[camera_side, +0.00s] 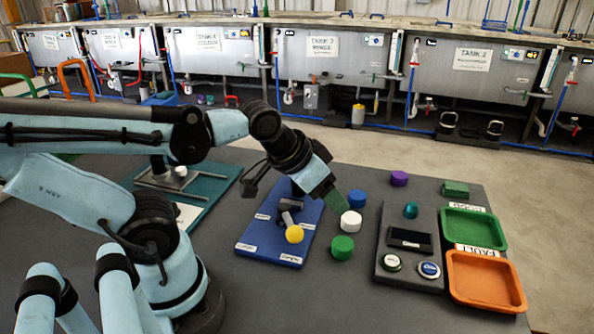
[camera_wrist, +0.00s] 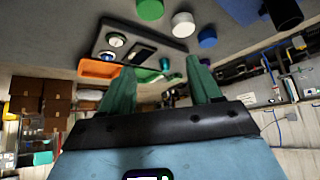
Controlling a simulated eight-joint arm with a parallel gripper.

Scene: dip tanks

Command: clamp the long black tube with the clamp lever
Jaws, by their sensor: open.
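My gripper (camera_side: 337,203) is open, with nothing between its green fingers, which also show in the wrist view (camera_wrist: 160,66). It is above the table, right of the blue board (camera_side: 262,244). In the wrist view a black cylinder (camera_wrist: 285,12) is at the top right, cut off by the frame edge. I cannot tell whether it is the long black tube. I cannot make out a clamp lever for certain.
Blue, white, green and purple round pieces (camera_side: 351,222) stand right of the blue board. A dark panel with buttons (camera_side: 409,265), a green tray (camera_side: 474,210) and an orange tray (camera_side: 485,302) are farther right. A teal board with a metal stand (camera_side: 205,190) is at left.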

